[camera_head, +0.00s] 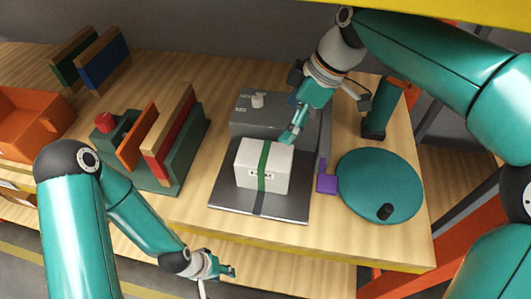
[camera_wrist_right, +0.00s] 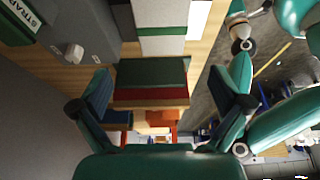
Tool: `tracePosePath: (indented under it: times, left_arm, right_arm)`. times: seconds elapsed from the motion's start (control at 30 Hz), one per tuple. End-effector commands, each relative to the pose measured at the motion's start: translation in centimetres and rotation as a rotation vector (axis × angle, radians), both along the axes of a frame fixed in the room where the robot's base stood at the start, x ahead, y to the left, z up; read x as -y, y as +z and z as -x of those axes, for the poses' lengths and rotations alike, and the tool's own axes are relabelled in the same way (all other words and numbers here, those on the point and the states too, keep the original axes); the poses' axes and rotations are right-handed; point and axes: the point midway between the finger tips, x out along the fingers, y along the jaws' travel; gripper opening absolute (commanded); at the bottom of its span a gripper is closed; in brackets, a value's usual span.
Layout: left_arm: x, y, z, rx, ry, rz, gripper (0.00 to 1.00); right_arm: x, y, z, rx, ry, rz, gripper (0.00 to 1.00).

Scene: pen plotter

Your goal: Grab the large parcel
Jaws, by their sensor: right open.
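The large parcel (camera_head: 280,170) is a white box with a green strap and a small label. It sits flat on a dark plate (camera_head: 227,198) in the middle of the table. Its white side with a green band also shows at the top of the right wrist view (camera_wrist_right: 163,45). My right gripper (camera_head: 291,135) is at the parcel's back upper edge; I cannot tell if it touches. In the right wrist view its two fingers (camera_wrist_right: 160,88) are spread wide with nothing held between them. My left gripper (camera_head: 224,270) is low, in front of the table edge, away from the parcel.
A grey strapping machine (camera_head: 245,118) with a knob stands behind the parcel. A teal round disc (camera_head: 375,180) and a purple block (camera_head: 327,180) are to the right. A green rack (camera_head: 190,150) with upright panels stands left, and an orange bin (camera_head: 30,110) farther left.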

Motion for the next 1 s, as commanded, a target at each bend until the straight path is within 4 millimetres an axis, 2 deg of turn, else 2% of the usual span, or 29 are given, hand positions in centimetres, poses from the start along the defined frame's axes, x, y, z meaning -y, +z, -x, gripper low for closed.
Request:
tracePosePath:
  times: [0.17,0.5,0.63,0.87,1.0]
  left_arm:
    - [0.0,-0.3,0.0,-0.001,0.0,0.0,0.4]
    - [0.0,-0.6,0.0,0.0,0.0,0.0,0.4]
    - [0.0,-0.6,0.0,0.0,0.0,0.0,0.4]
    - [0.0,-0.5,0.0,0.0,0.0,0.0,0.4]
    - [0.0,-0.2,0.0,0.0,0.0,0.0,0.4]
  right_arm:
    - [-0.5,-2.0,-0.1,-0.005,-0.003,0.002,1.0]
    - [-3.1,-8.6,-0.6,-0.005,-0.003,0.002,1.0]
    - [-3.8,-10.1,-0.7,-0.004,-0.004,0.001,1.0]
    - [-4.3,-11.3,-0.8,-0.003,-0.003,0.001,1.0]
    - [-4.9,-13.0,-0.6,-0.006,-0.002,0.002,1.0]
